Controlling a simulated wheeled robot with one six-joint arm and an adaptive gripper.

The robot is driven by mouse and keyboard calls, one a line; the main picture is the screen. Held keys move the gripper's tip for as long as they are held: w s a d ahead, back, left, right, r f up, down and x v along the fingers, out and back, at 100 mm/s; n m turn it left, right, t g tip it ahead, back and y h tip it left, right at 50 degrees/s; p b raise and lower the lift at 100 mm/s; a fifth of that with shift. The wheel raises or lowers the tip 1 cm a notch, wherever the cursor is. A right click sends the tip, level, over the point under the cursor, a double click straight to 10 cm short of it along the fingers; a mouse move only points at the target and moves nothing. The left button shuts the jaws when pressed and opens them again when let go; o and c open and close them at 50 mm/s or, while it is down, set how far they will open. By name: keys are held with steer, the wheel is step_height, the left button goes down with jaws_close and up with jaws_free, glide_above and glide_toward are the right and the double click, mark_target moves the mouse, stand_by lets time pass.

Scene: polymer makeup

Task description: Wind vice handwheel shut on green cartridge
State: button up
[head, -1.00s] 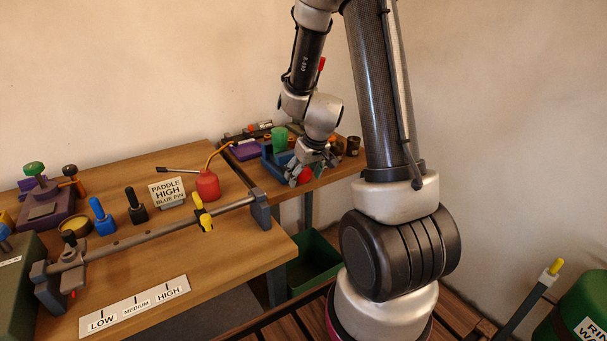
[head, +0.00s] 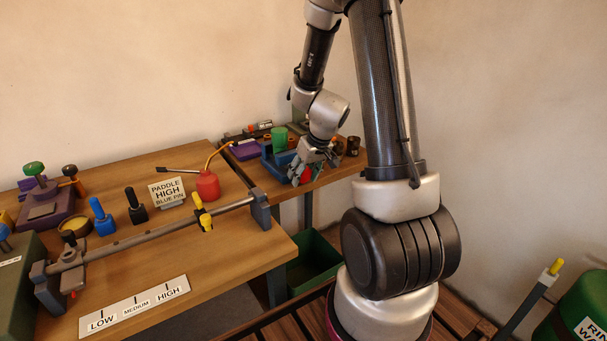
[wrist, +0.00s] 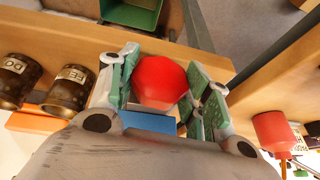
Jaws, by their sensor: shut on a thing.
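The blue vice (head: 270,158) stands at the near edge of the rear table, partly hidden by my gripper. The green cartridge (head: 279,137) stands upright at the vice; whether both jaws touch it is hard to tell. My gripper (head: 304,174) is in front of the vice, with its fingers around the vice's red handwheel (head: 307,173). In the wrist view, the rounded red handwheel (wrist: 159,82) sits between the green-padded fingers, and my gripper (wrist: 163,68) is shut on it. Part of the blue vice (wrist: 150,122) shows behind it; the cartridge is hidden there.
Two dark labelled jars (wrist: 66,88) stand beside the vice. A red oil can (head: 208,184) and a rail with a yellow paddle (head: 203,212) are on the front table. A green bin (head: 314,262) is on the floor below.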

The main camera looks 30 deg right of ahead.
steer(key=y, duration=0.3)
steer(key=shift+d+m, duration=0.25)
steer(key=shift+m, duration=0.15)
steer(key=y, duration=0.4)
steer(key=shift+f+m, duration=0.1)
steer(key=shift+m, duration=0.3)
steer(key=shift+y, duration=0.3)
steer(key=o, duration=1)
steer(key=v, duration=1.2)
steer(key=shift+s, duration=0.1)
